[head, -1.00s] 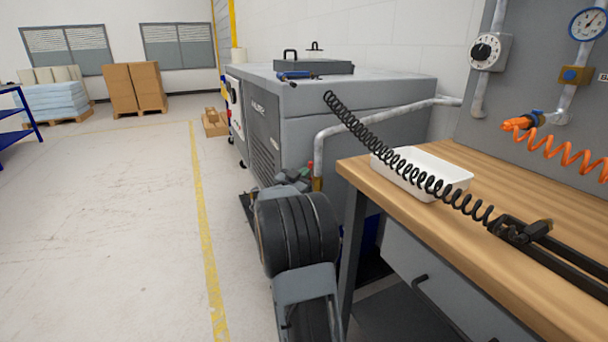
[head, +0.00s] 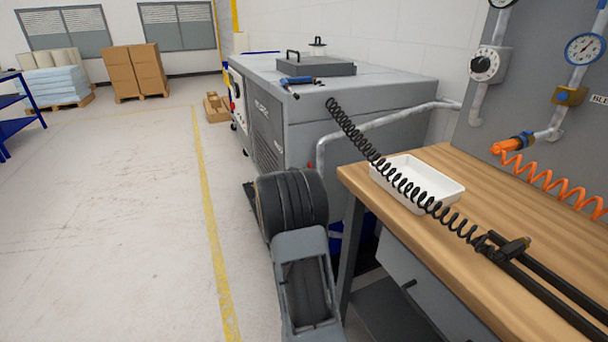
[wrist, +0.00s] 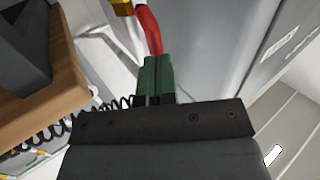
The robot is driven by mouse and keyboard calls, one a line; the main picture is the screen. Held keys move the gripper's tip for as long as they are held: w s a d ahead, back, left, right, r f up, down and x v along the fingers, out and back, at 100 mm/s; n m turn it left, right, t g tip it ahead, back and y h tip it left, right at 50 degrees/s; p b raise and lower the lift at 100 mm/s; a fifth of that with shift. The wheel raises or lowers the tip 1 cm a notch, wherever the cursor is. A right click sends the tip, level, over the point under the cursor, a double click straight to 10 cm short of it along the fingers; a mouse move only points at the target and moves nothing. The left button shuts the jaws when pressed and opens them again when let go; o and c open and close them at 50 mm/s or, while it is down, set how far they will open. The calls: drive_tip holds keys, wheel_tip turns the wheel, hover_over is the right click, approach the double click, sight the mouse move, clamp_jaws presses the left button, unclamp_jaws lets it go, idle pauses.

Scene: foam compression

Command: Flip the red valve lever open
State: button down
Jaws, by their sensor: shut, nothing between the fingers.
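The red valve lever (wrist: 149,30) shows at the top of the wrist view, running down from a brass valve body (wrist: 122,6). My gripper (wrist: 155,62) has green fingers that are closed together, with nothing between them. The fingertips lie right at the lower end of the lever in the picture. I cannot tell if they touch it. In the head view only a small red spot, probably the lever (head: 309,165), shows beside my arm. My arm hides the gripper and the valve body there.
A grey compressor cabinet (head: 350,112) stands behind my arm, with a grey pipe (head: 385,118) along it. A wooden workbench (head: 480,180) with a white tray (head: 440,184) is close on the right. A black coiled hose (head: 365,145) hangs across. The floor at left is clear.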

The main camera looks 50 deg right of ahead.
drive_tip(key=shift+a, duration=0.1)
drive_tip(key=p+v, duration=0.1)
drive_tip(key=v, duration=1.2)
drive_tip(key=shift+a+f+p, duration=0.15)
drive_tip(key=shift+a+p, duration=0.2)
drive_tip(key=shift+a, duration=0.05)
